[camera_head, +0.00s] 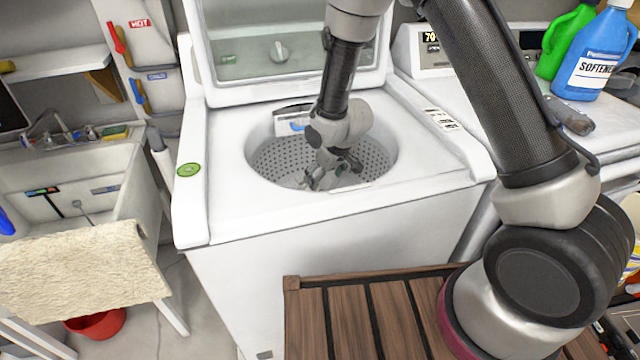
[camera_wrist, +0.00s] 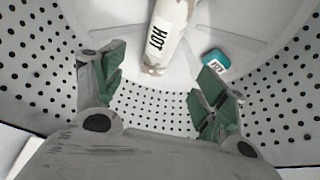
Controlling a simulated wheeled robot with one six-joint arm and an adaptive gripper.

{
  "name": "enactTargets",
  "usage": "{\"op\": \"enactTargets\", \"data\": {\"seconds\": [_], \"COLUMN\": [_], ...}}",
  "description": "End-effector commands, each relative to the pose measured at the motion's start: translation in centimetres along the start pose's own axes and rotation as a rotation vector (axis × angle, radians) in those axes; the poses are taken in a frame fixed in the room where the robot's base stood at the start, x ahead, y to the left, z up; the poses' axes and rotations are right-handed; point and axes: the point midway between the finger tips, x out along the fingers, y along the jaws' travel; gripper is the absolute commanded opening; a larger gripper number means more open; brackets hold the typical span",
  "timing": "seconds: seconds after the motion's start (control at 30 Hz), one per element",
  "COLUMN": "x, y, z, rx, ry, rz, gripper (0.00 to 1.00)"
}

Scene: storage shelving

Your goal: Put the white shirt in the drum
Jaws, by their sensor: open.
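The drum (camera_head: 272,160) is the round, perforated basin of the white top-loading washer, and its lid is up. My gripper (camera_head: 328,178) reaches down inside the drum, near its front side. In the wrist view my gripper (camera_wrist: 160,68) has its two green-padded fingers spread wide, with nothing between them. The perforated drum wall (camera_wrist: 285,95) surrounds them. I cannot pick out a white shirt for certain in either view. A small pale patch shows by the gripper at the drum's front edge, but I cannot tell what it is.
In the wrist view a white post-like part marked HOT (camera_wrist: 168,35) and a small teal piece (camera_wrist: 215,62) lie beyond the fingers. The raised lid (camera_head: 290,85) stands behind. A wooden slatted top (camera_head: 350,315) is in front. A beige towel (camera_head: 80,270) hangs at left.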

Motion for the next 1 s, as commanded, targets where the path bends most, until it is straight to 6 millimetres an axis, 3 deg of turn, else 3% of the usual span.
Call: {"op": "enactTargets", "data": {"seconds": [0.1,0.23,0.67,0.77,0.87,1.0], "x": [-2.8,-5.0,-7.6,-11.2,-17.2,-26.7], "y": [0.0,0.0,0.7,2.8,6.0,9.8], "z": [-0.1,-0.1,-0.2,-0.3,0.4,3.9], "rx": [0.002,0.001,0.014,0.052,0.120,0.232], "ry": [0.004,0.003,0.003,0.008,0.010,0.004], "rz": [0.000,0.000,0.008,0.033,0.071,0.125], "gripper": [0.72,0.72,0.72,0.72,0.72,0.72]}}
